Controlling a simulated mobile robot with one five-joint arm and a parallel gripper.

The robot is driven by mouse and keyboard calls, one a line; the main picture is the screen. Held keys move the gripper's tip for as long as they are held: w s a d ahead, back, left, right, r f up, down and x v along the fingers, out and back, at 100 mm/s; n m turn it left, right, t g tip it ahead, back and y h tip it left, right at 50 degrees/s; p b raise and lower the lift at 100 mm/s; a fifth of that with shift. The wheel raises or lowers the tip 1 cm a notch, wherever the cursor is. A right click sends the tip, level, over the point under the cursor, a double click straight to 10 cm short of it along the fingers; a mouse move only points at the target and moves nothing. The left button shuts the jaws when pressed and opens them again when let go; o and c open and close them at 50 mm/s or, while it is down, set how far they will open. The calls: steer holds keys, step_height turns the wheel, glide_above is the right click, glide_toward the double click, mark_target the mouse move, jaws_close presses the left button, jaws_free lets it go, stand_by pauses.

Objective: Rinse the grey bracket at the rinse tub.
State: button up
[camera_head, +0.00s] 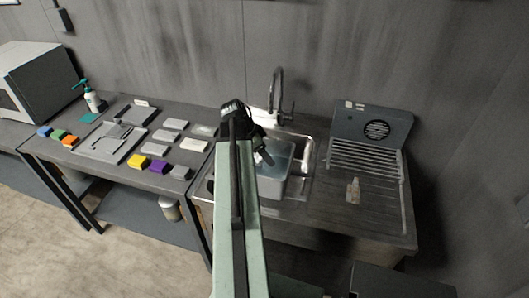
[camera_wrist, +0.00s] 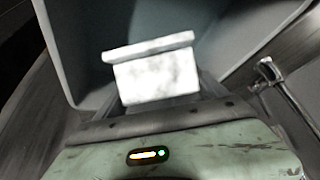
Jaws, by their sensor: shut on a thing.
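The bracket (camera_wrist: 155,75) is a pale, blotchy grey-white piece with a raised lip along one edge. It fills the space between the jaws of my gripper (camera_wrist: 160,92) in the wrist view, and the gripper is shut on it. In the head view my gripper (camera_head: 262,157) reaches over the grey rinse tub (camera_head: 272,190), which stands in the metal sink. The tub wall (camera_wrist: 60,50) also rises beside the bracket in the wrist view. I cannot tell whether the bracket touches the water. In the head view my arm hides most of the bracket.
A curved tap (camera_head: 275,88) stands behind the tub. A wire rack (camera_head: 365,158) and fan unit (camera_head: 372,125) stand at right, with a small pale item (camera_head: 353,190) in front. The left bench holds several blocks, a tray (camera_head: 92,148) and a pump bottle (camera_head: 92,100).

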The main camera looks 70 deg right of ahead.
step_height(320, 180, down, 8)
steer(key=b, duration=0.6)
steer(key=shift+r+b, duration=0.25)
steer(key=shift+b, duration=0.1)
stand_by(1.1)
step_height(320, 180, up, 15)
steer(key=p, duration=1.5)
stand_by(1.8)
step_height(320, 180, up, 4)
steer(key=p, duration=0.4)
